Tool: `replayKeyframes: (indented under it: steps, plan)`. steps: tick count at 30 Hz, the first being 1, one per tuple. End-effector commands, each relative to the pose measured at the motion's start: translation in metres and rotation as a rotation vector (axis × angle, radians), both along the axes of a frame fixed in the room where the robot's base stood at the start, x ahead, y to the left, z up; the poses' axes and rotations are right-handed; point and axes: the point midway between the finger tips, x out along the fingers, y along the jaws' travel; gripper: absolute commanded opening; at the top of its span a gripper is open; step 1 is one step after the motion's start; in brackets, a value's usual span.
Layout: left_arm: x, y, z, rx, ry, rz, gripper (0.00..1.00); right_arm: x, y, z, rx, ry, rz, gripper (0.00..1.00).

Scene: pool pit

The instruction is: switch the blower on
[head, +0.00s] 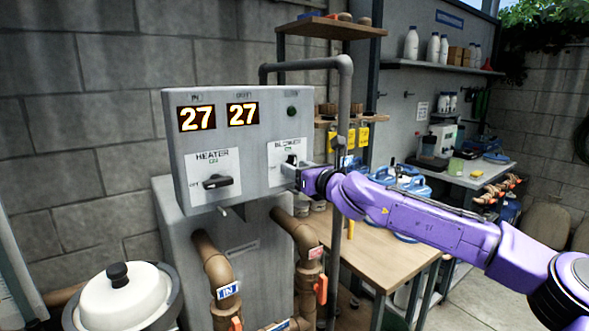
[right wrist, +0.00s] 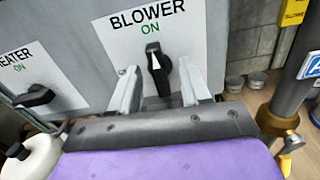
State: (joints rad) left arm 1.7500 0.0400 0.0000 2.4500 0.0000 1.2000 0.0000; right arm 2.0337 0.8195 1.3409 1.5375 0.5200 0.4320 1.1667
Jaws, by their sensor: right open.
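The blower switch (right wrist: 158,72) is a black knob on a white plate marked BLOWER and ON, on the grey control box (head: 182,150). In the right wrist view it stands upright, its white mark pointing up toward ON. In the head view the switch is partly hidden by my right gripper (head: 288,172). My right gripper (right wrist: 158,78) is open, one finger on each side of the knob, with gaps showing between fingers and knob. My left gripper is not in view.
The heater switch (head: 218,186) lies sideways left of the blower switch. Two displays (head: 197,118) read 27, and a dark green lamp (head: 292,111) sits upper right. Brown pipes (head: 213,258) run below the box. A wooden table (head: 375,250) stands to the right.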

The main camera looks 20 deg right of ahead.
Motion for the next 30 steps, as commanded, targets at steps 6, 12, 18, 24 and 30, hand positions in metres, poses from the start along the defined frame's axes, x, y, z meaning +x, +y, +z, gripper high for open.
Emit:
replayKeyframes:
  steps: [6,12,18,24,30]
  plan:
    - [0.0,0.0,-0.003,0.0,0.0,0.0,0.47,-0.004,-0.002,-0.001,-0.002,-0.001,0.0,0.47]
    - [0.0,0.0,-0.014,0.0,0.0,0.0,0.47,-0.035,-0.013,-0.002,0.0,-0.002,0.0,0.47]
    - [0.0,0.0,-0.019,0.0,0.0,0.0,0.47,-0.062,-0.023,-0.002,-0.001,0.0,0.0,0.47]
    - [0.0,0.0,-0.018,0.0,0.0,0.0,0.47,-0.066,-0.023,-0.001,-0.003,0.001,0.001,0.47]
    - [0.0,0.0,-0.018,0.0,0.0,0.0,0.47,-0.066,-0.024,-0.001,-0.003,0.0,0.001,0.47]
